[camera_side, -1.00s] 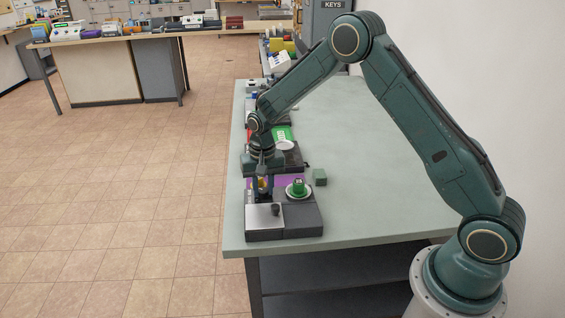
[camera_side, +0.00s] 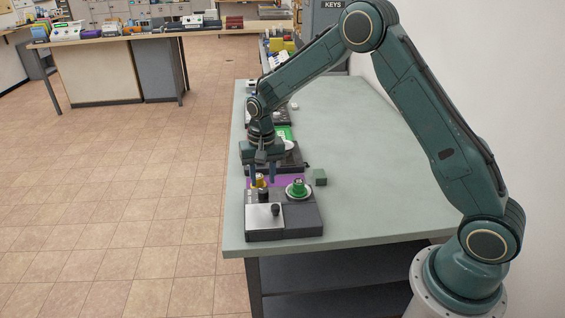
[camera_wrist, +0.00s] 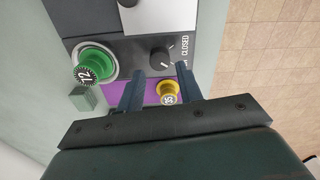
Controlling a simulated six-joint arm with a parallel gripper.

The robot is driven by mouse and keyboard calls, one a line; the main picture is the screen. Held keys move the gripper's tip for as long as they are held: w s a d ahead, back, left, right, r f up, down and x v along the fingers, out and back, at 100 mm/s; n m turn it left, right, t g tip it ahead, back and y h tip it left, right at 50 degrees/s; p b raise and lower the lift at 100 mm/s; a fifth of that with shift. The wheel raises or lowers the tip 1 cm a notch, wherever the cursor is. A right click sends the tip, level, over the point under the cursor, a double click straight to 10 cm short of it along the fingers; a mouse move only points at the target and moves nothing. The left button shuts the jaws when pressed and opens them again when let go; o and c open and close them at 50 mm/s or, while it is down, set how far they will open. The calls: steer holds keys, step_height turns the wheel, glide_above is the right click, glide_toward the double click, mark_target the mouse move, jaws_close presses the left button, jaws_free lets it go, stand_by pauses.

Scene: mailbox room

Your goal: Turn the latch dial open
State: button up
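The black latch dial (camera_wrist: 161,56) sits on a dark panel, with the word CLOSED printed beside it in the wrist view. I cannot tell its exact pointer setting. It shows small in the side view (camera_side: 264,195). My gripper (camera_wrist: 160,78) is open and empty, its two blue fingers apart and above the panel. In the side view, my gripper (camera_side: 263,181) points down near a yellow knob (camera_side: 259,180). In the wrist view, the yellow knob (camera_wrist: 168,88) shows between the fingers, with no visible grip on it.
A green knob (camera_wrist: 95,60) marked 72 stands beside the dial. A silver plate (camera_side: 263,217) with a dark knob is at the panel's near end. A small green block (camera_side: 320,177) lies on the table. The table (camera_side: 370,190) is clear to the right.

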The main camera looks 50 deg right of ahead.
mark_target(264, 189)
step_height(264, 189, up, 10)
stand_by(0.5)
steer(key=shift+s+d, duration=0.1)
steer(key=s+a+r+n+t, duration=0.2)
steer(key=s+r+n+t, duration=0.15)
steer(key=s+r, duration=1.15)
steer(key=s+f+n+t, duration=0.2)
steer(key=s+n, duration=0.1)
steer(key=s, duration=1.4)
steer(key=shift+s+n, duration=0.3)
steer(key=shift+n, duration=0.05)
